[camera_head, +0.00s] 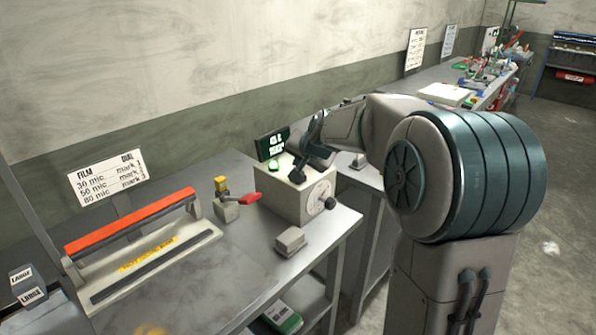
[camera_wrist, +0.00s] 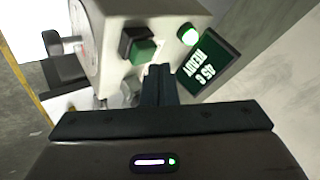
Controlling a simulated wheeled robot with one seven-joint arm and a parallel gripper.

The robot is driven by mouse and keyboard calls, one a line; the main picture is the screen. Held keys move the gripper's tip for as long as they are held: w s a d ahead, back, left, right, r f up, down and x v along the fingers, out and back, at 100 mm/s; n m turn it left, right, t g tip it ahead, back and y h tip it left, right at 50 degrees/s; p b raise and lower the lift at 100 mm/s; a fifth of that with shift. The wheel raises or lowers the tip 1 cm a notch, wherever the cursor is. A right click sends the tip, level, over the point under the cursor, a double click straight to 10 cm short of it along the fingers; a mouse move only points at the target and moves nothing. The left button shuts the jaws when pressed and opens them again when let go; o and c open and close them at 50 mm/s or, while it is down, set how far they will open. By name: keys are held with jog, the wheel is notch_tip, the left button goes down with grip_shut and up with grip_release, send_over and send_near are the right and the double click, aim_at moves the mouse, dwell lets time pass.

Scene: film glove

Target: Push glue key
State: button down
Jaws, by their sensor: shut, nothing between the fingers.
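A pale box (camera_head: 303,203) with a dial (camera_head: 319,198) on its front stands on the grey bench. In the wrist view, a green-faced key (camera_wrist: 144,51) with a black block beside it shows on the box's top; I see no label naming it. A lit green lamp (camera_wrist: 188,36) is right of the key. My gripper (camera_wrist: 158,70) is shut and empty, its tips just below the key in the picture; I cannot tell whether they touch it. In the head view my gripper (camera_head: 297,176) is low over the box top and the key cannot be made out.
A screen (camera_head: 272,143) reading "45 C READY" stands behind the box. A small grey block (camera_head: 290,240) lies in front.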

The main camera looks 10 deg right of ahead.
jog(key=shift+f, duration=0.1)
dwell(0.3)
jog(key=shift+f+b, duration=0.4)
jog(key=shift+b, duration=0.15)
jog(key=shift+f, duration=0.15)
dwell(0.4)
jog(key=shift+r, duration=0.65)
jog(key=shift+r+p, duration=2.2)
jog(key=shift+r, duration=0.8)
